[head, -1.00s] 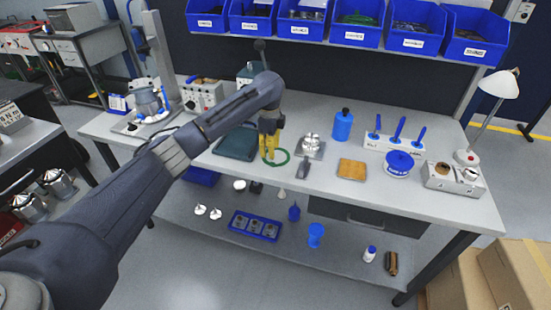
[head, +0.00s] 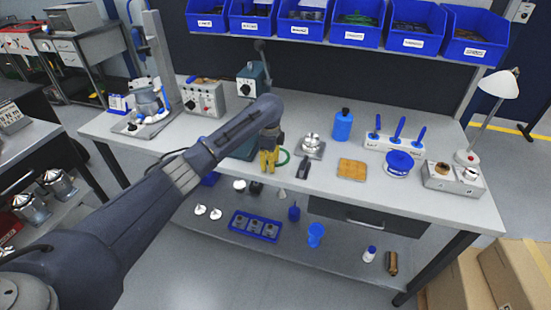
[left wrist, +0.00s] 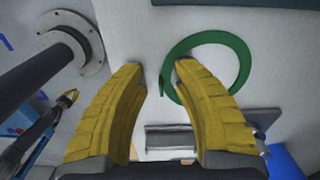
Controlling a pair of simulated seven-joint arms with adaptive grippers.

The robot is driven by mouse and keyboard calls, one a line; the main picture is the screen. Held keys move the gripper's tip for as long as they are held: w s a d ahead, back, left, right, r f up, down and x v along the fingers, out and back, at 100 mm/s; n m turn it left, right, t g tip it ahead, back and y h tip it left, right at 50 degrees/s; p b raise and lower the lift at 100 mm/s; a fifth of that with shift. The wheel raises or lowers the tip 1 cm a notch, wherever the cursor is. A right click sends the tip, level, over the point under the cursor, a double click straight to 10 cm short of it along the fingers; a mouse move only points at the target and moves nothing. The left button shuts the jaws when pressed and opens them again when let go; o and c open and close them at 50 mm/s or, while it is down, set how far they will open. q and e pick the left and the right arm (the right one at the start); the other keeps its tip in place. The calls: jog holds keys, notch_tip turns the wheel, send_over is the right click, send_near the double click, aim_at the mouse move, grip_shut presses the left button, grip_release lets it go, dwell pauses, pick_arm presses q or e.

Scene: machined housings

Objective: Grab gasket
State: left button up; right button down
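The gasket is a thin green ring (head: 287,157) lying on the workbench top (head: 323,180). In the head view its left part is hidden by my left gripper. In the left wrist view the ring (left wrist: 208,37) shows nearly whole on the pale surface. My left gripper (head: 268,168) has yellow fingers. It also shows in the left wrist view (left wrist: 161,66), open, with nothing clamped. The ring's left edge shows between the fingertips, and the right finger overlaps the ring's lower left. I cannot tell the height of the fingertips above the bench. My right gripper is not in view.
A metal fixture (head: 311,143) stands just right of the gasket, with an orange tray (head: 352,169) and blue bottle (head: 343,125) farther right. A grey control box (head: 203,97) stands behind my arm. Blue bins (head: 357,26) hang above the back of the bench.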

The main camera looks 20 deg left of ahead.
pick_arm(q)
jog(key=shift+c, duration=0.3)
grip_shut()
jog(key=shift+r, duration=0.15)
